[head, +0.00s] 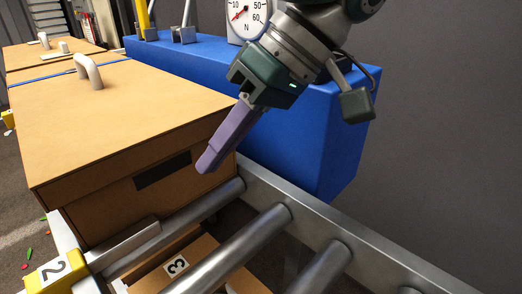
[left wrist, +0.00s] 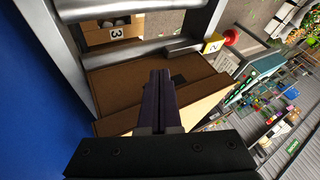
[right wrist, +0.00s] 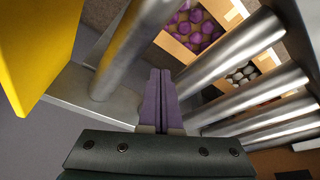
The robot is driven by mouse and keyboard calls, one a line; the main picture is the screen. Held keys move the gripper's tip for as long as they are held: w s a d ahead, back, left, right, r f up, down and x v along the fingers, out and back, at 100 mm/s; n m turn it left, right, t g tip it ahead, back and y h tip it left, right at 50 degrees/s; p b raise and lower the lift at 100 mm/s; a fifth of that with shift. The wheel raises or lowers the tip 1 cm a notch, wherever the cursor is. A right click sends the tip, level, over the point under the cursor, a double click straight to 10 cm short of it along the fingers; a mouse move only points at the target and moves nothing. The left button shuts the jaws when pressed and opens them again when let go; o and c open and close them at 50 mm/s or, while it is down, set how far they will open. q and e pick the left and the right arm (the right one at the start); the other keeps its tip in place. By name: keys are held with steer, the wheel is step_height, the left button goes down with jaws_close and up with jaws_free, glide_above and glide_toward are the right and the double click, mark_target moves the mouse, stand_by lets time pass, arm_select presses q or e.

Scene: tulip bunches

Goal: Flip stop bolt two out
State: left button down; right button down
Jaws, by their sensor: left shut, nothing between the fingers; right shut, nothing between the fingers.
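Stop two is a yellow block (head: 52,270) with a white "2" label at the lower left of the head view. A flat grey metal bar (head: 130,245) lies beside it, in front of the cardboard box (head: 120,130). In the left wrist view the yellow block (left wrist: 213,44) has a red knob (left wrist: 231,37) beside it. My left gripper (head: 205,166) is shut and empty, its purple fingers pointing down near the box's front right corner, apart from the block. My right gripper (right wrist: 160,73) is shut and empty above metal rollers; the head view does not show it.
Metal rollers (head: 235,245) run in front of the box, with a crate labelled 3 (head: 177,265) below. A blue block (head: 310,130) with a force dial (head: 248,15) stands behind.

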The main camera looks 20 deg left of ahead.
arm_select(q)
steer(key=x, duration=1)
